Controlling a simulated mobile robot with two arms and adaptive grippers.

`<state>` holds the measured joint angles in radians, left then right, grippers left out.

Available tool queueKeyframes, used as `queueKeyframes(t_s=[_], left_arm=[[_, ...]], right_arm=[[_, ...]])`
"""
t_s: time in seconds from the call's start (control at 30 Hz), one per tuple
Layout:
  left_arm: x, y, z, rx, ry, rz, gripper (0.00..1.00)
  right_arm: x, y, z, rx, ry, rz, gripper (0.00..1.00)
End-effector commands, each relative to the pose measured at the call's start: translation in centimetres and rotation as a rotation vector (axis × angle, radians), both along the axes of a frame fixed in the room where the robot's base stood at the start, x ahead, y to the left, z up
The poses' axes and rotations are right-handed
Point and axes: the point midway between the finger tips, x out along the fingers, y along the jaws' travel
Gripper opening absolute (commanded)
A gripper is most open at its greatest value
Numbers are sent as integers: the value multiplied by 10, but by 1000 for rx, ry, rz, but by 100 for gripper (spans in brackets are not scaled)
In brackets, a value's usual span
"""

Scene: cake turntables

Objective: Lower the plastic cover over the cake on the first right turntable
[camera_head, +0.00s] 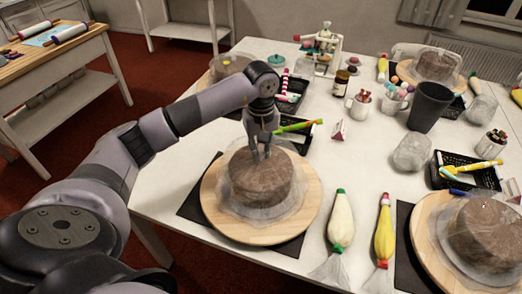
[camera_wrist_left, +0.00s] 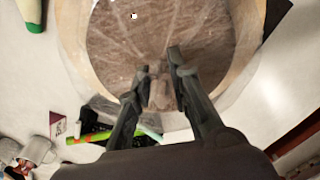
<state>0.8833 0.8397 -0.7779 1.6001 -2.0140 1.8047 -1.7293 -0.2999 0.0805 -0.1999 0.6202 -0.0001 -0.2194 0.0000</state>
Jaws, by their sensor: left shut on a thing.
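A brown cake (camera_head: 258,182) sits on a round wooden turntable (camera_head: 222,222) at the near middle of the table. A clear, wrinkled plastic cover (camera_head: 268,209) drapes over this cake, with its edge spread on the wooden disc. My left gripper (camera_head: 262,154) points down at the top of this cake and is shut on a pinch of the plastic cover. In the left wrist view the fingertips (camera_wrist_left: 158,72) hold the film against the brown cake top (camera_wrist_left: 205,28). Another brown cake under clear film (camera_head: 487,232) sits on a turntable (camera_head: 432,240) at the lower right. My right gripper is not in view.
Piping bags with white (camera_head: 341,221) and yellow (camera_head: 383,232) filling lie between the two near turntables. A black basket (camera_head: 292,128) with a green tool is just behind the gripper. A dark cup (camera_head: 429,107) and mugs stand farther back.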

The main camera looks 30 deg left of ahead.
Motion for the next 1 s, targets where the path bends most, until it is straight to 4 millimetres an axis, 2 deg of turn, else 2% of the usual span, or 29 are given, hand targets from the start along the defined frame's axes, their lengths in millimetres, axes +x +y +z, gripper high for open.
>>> queueKeyframes(t_s=[0.83,0.87,1.0], left_arm=[[0,0,-9,0,0,0,0],[0,0,-9,0,0,0,19],[0,0,-9,0,0,0,28]], right_arm=[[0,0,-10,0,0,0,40],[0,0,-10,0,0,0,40],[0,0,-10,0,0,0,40]])
